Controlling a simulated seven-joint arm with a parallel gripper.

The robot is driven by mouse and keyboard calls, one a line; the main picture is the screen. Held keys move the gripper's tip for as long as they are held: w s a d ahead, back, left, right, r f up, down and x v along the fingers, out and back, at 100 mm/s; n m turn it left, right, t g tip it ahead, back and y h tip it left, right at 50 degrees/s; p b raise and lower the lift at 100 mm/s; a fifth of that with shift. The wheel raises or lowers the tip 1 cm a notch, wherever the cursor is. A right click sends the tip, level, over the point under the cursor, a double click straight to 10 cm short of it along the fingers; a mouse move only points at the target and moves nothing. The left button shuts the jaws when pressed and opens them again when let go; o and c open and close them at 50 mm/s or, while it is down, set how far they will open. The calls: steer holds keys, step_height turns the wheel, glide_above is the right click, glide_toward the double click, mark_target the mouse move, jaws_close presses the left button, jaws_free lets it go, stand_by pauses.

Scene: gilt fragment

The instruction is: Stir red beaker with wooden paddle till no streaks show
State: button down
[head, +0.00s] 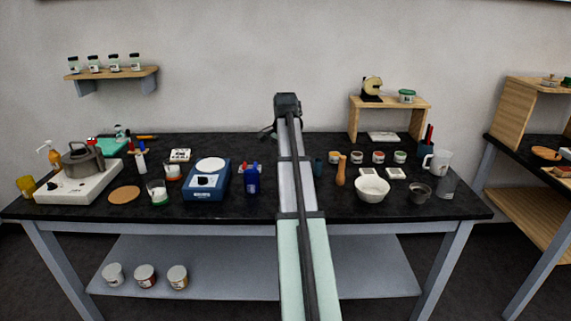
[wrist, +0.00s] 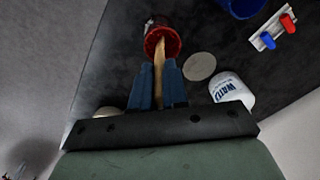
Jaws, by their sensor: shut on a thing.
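In the wrist view my gripper (wrist: 157,68) is shut on the wooden paddle (wrist: 158,82), a pale stick between its two blue fingers. The paddle's far end reaches over the mouth of the red beaker (wrist: 174,36) and appears to go inside. The beaker has a red interior and stands on the dark bench. Whether streaks show in it is too small and dark to tell. In the head view my gripper is mostly hidden behind my raised arm, and I cannot pick out the red beaker there with certainty.
In the wrist view a round pale disc (wrist: 199,66), a white labelled container (wrist: 232,90) and a white block with red and blue pieces (wrist: 266,40) lie right of the beaker. In the head view a blue-based scale (head: 206,192) and a white bowl (head: 372,188) flank my arm.

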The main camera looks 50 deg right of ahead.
steer(key=shift+s+a+r, duration=0.15)
steer(key=shift+r, duration=1.5)
steer(key=shift+r, duration=2.5)
